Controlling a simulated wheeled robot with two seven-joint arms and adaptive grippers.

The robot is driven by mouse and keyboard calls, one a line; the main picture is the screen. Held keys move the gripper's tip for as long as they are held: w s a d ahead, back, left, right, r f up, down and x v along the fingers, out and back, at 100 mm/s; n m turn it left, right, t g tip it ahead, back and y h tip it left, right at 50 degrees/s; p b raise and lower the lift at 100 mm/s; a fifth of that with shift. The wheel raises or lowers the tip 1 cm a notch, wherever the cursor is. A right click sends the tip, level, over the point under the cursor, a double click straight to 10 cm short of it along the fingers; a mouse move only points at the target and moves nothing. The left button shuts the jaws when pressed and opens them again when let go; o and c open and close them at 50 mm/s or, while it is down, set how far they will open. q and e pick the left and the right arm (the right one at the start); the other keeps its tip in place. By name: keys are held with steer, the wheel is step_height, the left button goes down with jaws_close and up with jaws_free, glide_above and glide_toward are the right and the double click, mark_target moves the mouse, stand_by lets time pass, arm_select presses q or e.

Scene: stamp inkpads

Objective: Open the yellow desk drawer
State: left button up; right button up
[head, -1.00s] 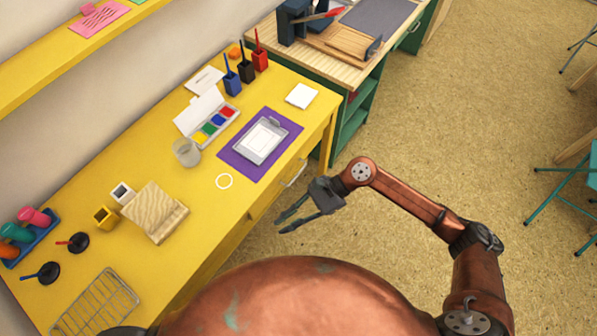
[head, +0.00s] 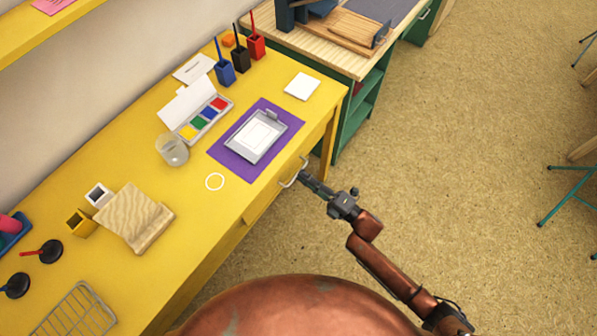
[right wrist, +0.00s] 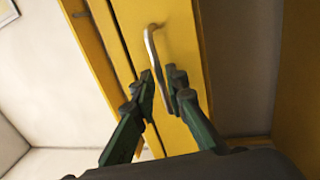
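The yellow desk (head: 200,262) has a drawer (head: 262,204) in its front side, near the right end. The drawer looks shut in the head view. Its pale metal handle (head: 287,184) sticks out from the front. My right gripper (head: 304,177) is at this handle, with its fingers close together. The yellow drawer front (right wrist: 180,40) lies right behind the handle. My left gripper is not in view.
A green-sided bench (head: 365,97) stands beyond the desk.

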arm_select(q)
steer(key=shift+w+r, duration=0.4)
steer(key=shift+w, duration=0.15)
arm_select(e)
steer(key=shift+x, duration=1.5)
steer(key=shift+c, duration=0.3)
jaws_close()
steer(key=shift+d, duration=0.1)
